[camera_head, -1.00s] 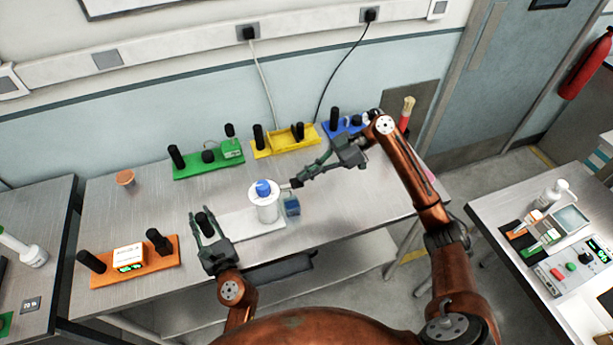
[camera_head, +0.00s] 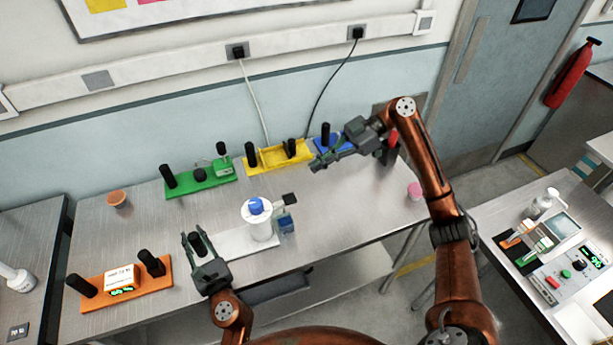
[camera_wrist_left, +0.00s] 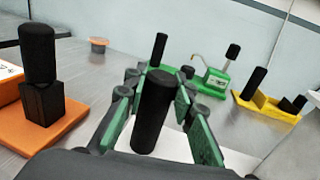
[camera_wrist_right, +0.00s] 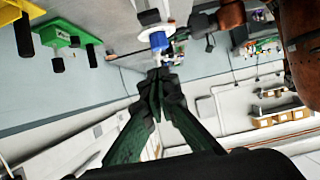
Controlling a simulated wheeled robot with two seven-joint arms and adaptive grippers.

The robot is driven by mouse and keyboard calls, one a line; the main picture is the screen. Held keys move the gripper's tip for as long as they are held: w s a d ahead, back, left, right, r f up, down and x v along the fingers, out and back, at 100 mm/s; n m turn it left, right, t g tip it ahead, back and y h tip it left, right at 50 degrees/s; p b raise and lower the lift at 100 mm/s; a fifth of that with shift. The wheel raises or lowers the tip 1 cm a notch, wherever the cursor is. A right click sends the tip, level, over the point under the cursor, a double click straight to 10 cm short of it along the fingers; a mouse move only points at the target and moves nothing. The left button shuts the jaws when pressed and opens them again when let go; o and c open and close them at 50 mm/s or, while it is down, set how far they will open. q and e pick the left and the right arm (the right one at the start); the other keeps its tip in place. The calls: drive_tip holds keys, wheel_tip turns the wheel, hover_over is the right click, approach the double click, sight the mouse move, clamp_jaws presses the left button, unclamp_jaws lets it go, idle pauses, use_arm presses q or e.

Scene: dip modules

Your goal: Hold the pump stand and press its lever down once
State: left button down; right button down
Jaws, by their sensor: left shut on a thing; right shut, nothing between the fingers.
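The pump stand has a white base plate (camera_head: 236,247), a white cylinder (camera_head: 262,228) with a blue cap (camera_head: 256,205), and a lever with a black pad (camera_head: 290,199) sticking out to the right. A small blue block or cup (camera_head: 286,225) is beside the cylinder. My left gripper (camera_head: 194,240) is shut on the stand's upright black post (camera_wrist_left: 152,112), which stands between its green fingers in the left wrist view. My right gripper (camera_head: 317,165) is shut and empty, above and right of the lever pad, apart from it. The cylinder's blue cap also shows beyond its fingertips in the right wrist view (camera_wrist_right: 160,41).
Behind stand a green module (camera_head: 203,182), a yellow module (camera_head: 277,157) and a blue module (camera_head: 329,139). An orange module (camera_head: 120,291) lies at left, and a brown pot (camera_head: 117,199) at the back left. A pink item (camera_head: 414,190) is near the right end. The table right of the pump is clear.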

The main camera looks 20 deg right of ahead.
drive_tip(key=shift+d+r, duration=0.65)
drive_tip(key=shift+d, duration=0.05)
use_arm(q)
drive_tip(key=c, duration=1.5)
unclamp_jaws()
wheel_tip(320, 180, up, 8)
drive_tip(key=p, duration=0.8)
drive_tip(key=shift+f+p, duration=0.15)
drive_tip(key=shift+p, duration=0.15)
use_arm(e)
wheel_tip(320, 180, up, 10)
drive_tip(key=shift+s, duration=0.3)
use_arm(q)
drive_tip(key=shift+f, duration=0.1)
